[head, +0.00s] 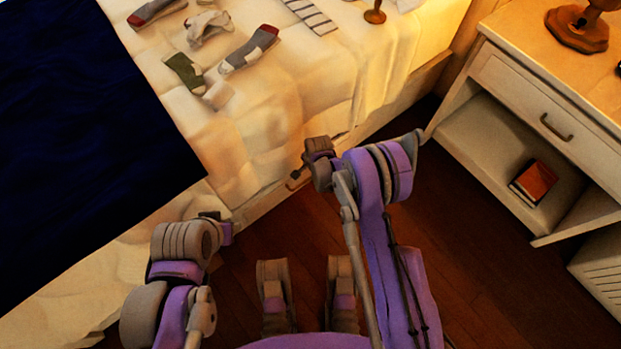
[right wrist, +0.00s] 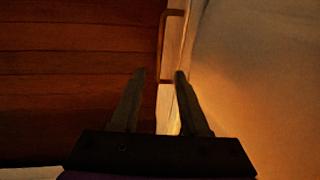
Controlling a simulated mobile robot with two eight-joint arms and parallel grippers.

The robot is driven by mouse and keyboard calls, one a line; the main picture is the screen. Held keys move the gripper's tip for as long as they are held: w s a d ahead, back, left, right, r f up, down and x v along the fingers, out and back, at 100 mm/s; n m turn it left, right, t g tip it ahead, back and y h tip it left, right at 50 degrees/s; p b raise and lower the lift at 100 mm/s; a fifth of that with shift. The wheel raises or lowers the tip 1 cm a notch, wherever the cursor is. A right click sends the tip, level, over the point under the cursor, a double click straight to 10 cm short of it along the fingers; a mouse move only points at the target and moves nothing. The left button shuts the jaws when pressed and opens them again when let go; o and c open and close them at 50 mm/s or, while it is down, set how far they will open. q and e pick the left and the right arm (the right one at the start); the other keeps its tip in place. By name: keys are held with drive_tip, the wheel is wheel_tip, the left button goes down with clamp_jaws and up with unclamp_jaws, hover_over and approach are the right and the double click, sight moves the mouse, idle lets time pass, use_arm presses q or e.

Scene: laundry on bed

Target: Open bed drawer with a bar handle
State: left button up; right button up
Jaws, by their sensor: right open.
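The bed drawer front (head: 262,204) is a pale board low on the bed's side, partly covered by the hanging sheet. Its bar handle (right wrist: 163,45) is a thin brown bar in the right wrist view. My right gripper (right wrist: 160,76) is open, with the near end of the bar appearing between its fingertips; I cannot tell whether they touch it. In the head view my right gripper (head: 294,180) is small and dark beside the drawer front. My left gripper (head: 226,229) is near the bed's side at the left, its fingers mostly hidden by its arm.
The bed (head: 270,110) has socks (head: 250,50) and other laundry on it, and a dark blue blanket (head: 80,150). A white nightstand (head: 530,95) with a red book (head: 533,182) stands at the right. Wooden floor (head: 480,270) is clear between them.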

sight(306, 181)
drive_tip(key=f+b, duration=0.1)
drive_tip(key=f, duration=0.2)
drive_tip(key=w+f, duration=0.1)
drive_tip(key=f, duration=0.2)
drive_tip(key=a+f+b, duration=0.1)
drive_tip(key=f, duration=0.3)
drive_tip(key=shift+w+a+b, duration=0.1)
drive_tip(key=shift+w+b, duration=0.15)
drive_tip(key=shift+b, duration=0.05)
drive_tip(key=shift+c, duration=0.2)
clamp_jaws()
idle(0.8)
